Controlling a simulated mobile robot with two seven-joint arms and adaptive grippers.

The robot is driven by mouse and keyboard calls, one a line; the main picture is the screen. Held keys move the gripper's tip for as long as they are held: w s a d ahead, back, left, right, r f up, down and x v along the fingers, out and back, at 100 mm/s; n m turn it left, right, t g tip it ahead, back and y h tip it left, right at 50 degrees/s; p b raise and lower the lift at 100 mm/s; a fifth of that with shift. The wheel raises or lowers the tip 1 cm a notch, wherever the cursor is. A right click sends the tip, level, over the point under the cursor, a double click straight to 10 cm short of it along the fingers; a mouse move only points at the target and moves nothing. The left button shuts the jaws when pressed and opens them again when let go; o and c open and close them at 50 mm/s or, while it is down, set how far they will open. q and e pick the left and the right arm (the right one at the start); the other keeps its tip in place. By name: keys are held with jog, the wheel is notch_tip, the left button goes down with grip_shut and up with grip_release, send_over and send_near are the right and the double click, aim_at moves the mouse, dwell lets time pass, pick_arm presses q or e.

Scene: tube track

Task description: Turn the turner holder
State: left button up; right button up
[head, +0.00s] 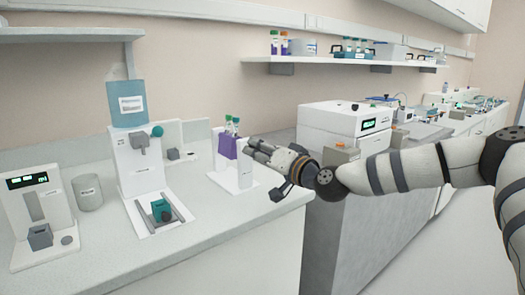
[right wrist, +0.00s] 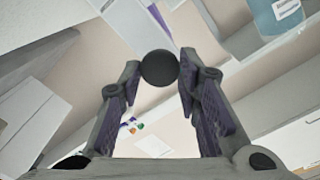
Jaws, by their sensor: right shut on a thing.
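The turner is a white stand (head: 228,178) near the right end of the white counter. Its purple holder (head: 227,146) is upright, with green-capped tubes (head: 236,120) at its top. My right gripper (head: 254,150) reaches in from the right, at the right side of the holder. In the right wrist view, its fingers (right wrist: 160,80) are shut on a round black knob (right wrist: 160,67). The knob is hidden by the gripper in the head view. A strip of purple shows behind the knob in the wrist view. My left gripper is not in view.
To the left stand a white dispenser with a blue tank (head: 127,103), a grey cup (head: 88,193) and a white device with a green display (head: 37,215). A white machine (head: 345,124) stands behind my right arm. The counter front is clear.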

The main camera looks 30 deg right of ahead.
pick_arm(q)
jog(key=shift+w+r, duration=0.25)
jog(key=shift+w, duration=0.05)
pick_arm(e)
jog(key=shift+r+n, duration=0.2)
jog(key=shift+n, duration=0.7)
jog(key=o, duration=1.1)
jog(key=shift+f, duration=0.1)
jog(key=s, duration=0.7)
jog(key=shift+s+d, duration=0.2)
jog(key=shift+s, duration=0.05)
